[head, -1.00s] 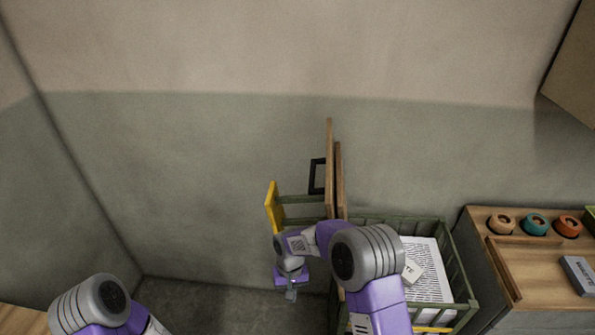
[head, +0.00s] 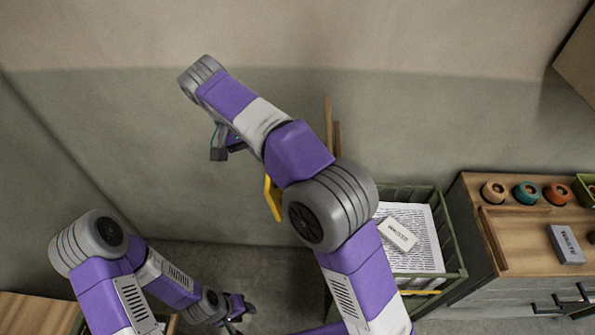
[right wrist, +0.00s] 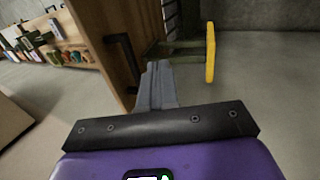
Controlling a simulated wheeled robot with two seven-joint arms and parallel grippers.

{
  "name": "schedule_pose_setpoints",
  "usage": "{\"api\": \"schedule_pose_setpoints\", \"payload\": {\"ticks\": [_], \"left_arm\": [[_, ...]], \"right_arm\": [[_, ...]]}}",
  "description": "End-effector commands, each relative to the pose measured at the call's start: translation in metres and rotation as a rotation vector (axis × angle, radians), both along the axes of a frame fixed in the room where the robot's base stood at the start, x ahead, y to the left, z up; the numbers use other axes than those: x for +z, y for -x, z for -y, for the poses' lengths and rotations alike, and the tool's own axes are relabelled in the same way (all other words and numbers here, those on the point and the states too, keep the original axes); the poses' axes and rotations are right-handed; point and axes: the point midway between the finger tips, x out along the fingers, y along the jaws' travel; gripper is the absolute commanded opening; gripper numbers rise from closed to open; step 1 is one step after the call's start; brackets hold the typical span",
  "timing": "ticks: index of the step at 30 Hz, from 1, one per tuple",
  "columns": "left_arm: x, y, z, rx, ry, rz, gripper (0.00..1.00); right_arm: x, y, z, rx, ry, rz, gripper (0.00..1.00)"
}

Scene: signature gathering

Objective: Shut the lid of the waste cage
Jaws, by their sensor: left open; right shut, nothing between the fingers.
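The green waste cage (head: 458,272) stands right of centre in the head view, with its top open and paper inside. Its wooden lid (head: 328,118) stands upright, edge-on, at the cage's left side, mostly hidden by my right arm. In the right wrist view the lid (right wrist: 93,38) fills the upper left, with a black handle (right wrist: 122,58); a yellow end piece (right wrist: 210,52) on green bars sticks out beyond. My right gripper (head: 218,154) is shut and empty, left of the lid. Its fingers (right wrist: 156,70) appear in front of the lid; contact is unclear. My left gripper (head: 239,308) is open, low and empty.
A wooden-topped cabinet (head: 500,250) with several round coloured items and a grey box (head: 566,244) stands to the right of the cage. A wall (head: 130,130) rises behind. Bare floor (head: 262,262) shows left of the cage.

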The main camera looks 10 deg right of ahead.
Motion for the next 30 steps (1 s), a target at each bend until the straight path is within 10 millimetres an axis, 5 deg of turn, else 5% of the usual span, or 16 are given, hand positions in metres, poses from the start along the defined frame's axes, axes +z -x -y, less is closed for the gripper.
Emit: {"api": "schedule_pose_setpoints", "payload": {"ticks": [12, 19, 30], "left_arm": [[-0.023, 0.000, 0.000, 0.000, 0.000, 0.000, 0.43], [-0.022, 0.000, 0.000, 0.000, 0.000, 0.000, 0.43], [-0.023, 0.000, 0.000, 0.000, 0.000, 0.001, 0.43]], "right_arm": [[-0.069, 0.010, 0.033, -0.001, -0.001, -0.003, 0.00], [-0.058, 0.018, 0.062, -0.001, -0.002, 0.000, 0.00], [-0.057, 0.019, 0.068, 0.001, -0.001, 0.000, 0.00]]}}
